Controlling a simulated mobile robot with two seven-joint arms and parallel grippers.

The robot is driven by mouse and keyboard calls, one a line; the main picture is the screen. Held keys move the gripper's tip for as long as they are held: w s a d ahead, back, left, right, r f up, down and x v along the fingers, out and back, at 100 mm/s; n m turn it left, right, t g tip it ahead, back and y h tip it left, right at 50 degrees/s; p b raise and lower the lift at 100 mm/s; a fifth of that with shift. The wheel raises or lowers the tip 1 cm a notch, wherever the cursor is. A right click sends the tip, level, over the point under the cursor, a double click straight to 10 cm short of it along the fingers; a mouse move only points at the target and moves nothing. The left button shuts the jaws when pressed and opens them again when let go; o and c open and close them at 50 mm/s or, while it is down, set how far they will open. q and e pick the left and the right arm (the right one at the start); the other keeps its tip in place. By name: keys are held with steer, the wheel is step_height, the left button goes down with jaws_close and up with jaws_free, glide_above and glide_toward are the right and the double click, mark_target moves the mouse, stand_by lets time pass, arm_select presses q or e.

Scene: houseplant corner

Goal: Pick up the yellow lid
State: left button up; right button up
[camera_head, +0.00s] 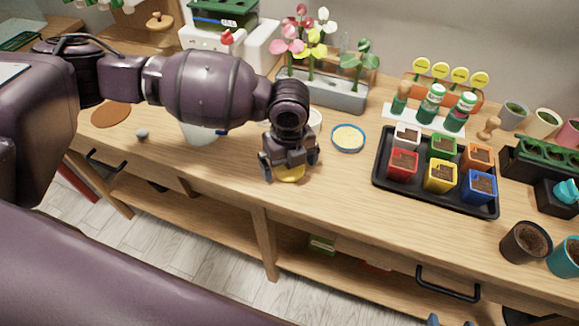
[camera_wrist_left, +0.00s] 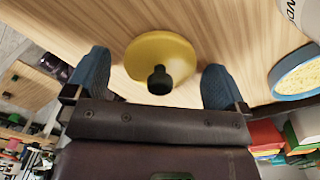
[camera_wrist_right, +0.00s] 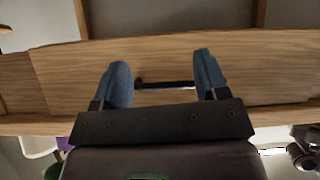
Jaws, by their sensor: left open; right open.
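The yellow lid (camera_head: 291,174) lies on the wooden table near its front edge, mostly hidden under my left gripper in the head view. In the left wrist view the lid (camera_wrist_left: 160,57) is a round yellow disc with a dark knob (camera_wrist_left: 160,80) standing up from it. My left gripper (camera_head: 290,170) is over the lid, open, its blue-padded fingers to either side of the knob and touching nothing that I can make out. My right gripper (camera_wrist_right: 161,80) is open and empty, facing the wooden front of the table with a dark drawer handle (camera_wrist_right: 165,85).
A blue-rimmed bowl (camera_head: 348,138) stands to the right of the lid. A black tray (camera_head: 386,181) with several coloured pots is further right. A flower planter (camera_head: 335,96) stands behind. The table front between lid and tray is clear.

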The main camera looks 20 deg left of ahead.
arm_select(q)
steer(key=shift+f, duration=0.1)
steer(key=shift+c, duration=0.3)
steer(key=c, duration=0.9)
steer(key=shift+c, duration=0.2)
